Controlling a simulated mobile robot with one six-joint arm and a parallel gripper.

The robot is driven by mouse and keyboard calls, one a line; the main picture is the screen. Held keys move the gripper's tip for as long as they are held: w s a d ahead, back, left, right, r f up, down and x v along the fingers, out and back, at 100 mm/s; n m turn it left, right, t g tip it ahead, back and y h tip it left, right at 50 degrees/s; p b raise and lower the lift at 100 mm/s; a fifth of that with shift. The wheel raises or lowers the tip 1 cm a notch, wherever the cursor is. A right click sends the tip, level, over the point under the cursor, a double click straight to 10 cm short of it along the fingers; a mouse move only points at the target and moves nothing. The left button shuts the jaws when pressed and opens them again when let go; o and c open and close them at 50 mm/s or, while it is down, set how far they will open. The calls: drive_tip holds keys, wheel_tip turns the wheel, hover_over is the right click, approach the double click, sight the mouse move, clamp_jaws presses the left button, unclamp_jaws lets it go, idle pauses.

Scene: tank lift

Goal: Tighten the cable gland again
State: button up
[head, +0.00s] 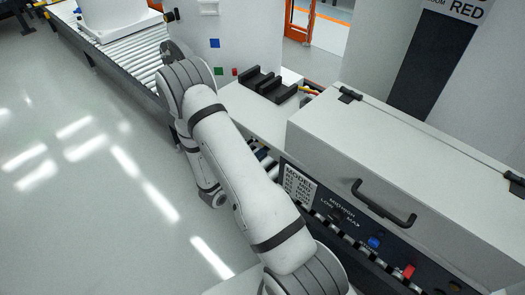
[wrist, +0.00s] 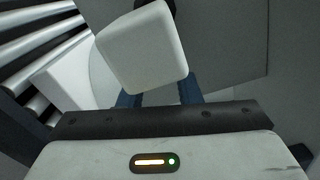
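I cannot make out the cable gland for certain in either view. In the wrist view, my gripper (wrist: 159,98) shows two dark blue fingers standing apart. A pale, rounded block (wrist: 143,46) lies just beyond them and covers their tips. I cannot tell whether the fingers touch or hold it. A dark round part (wrist: 169,5) shows partly behind the block's top edge. In the head view, my arm hides the gripper. A small black fitting with a yellowish end (head: 171,15) sticks out from the left side of the white cabinet (head: 232,45).
A roller conveyor (head: 118,58) runs at the upper left; rollers (wrist: 45,30) also show in the wrist view. A lidded machine (head: 410,150) with a black handle (head: 383,203) and control panel stands at right. A black holder (head: 268,84) sits on a bench. The left floor is clear.

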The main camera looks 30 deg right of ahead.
drive_tip(key=shift+w+d, duration=0.15)
drive_tip(key=shift+d, duration=0.4)
clamp_jaws()
